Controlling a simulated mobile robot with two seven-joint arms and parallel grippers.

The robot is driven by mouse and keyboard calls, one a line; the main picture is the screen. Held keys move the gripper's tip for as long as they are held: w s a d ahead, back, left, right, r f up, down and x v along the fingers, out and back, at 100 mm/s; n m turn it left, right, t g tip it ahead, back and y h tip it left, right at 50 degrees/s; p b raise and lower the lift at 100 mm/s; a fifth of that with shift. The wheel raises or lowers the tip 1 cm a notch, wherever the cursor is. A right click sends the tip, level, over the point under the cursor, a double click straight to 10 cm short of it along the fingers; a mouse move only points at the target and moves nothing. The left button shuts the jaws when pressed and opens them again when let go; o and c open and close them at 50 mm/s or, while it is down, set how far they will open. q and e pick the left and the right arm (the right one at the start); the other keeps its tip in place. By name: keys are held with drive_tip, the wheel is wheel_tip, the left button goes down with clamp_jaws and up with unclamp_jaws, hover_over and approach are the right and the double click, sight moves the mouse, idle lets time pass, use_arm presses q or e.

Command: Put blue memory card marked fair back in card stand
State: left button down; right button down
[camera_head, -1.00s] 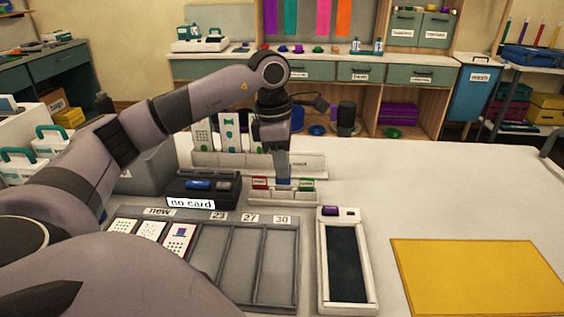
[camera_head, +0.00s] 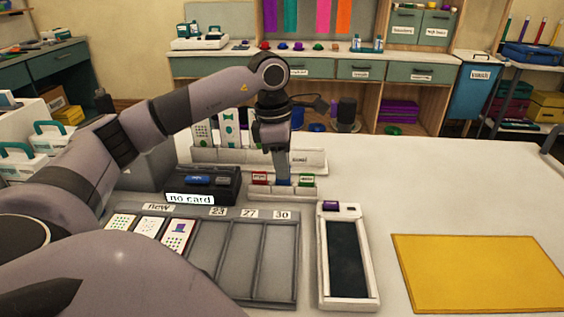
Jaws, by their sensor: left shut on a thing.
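My left gripper (camera_head: 283,178) points straight down over the small white card stand (camera_head: 285,193). It is shut on a blue card (camera_head: 284,184), of which only a little shows beneath the fingers. The blue card is at the stand's middle, between a red card (camera_head: 259,178) on the left and a green card (camera_head: 306,180) on the right. Its marking is not readable, and I cannot tell whether it is fully seated. My right gripper is not in view.
A dark reader labelled "no card" (camera_head: 213,180) stands left of the stand. A rack with picture cards (camera_head: 230,157) is behind. A slotted grey tray (camera_head: 270,215) and a white framed panel (camera_head: 324,255) lie in front. A yellow mat (camera_head: 480,275) lies right; the table between is clear.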

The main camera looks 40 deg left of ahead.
use_arm(q)
drive_tip(key=shift+f+b, duration=0.4)
drive_tip(key=shift+f, duration=0.35)
drive_tip(key=c, duration=1.1)
unclamp_jaws()
drive_tip(key=shift+c, duration=0.2)
drive_tip(key=shift+s+a+r, duration=0.15)
drive_tip(key=shift+a+r, duration=0.05)
drive_tip(key=shift+r, duration=1.6)
drive_tip(key=shift+s+a+r, duration=0.1)
drive_tip(key=shift+a+r, duration=0.05)
drive_tip(key=shift+r, duration=1.6)
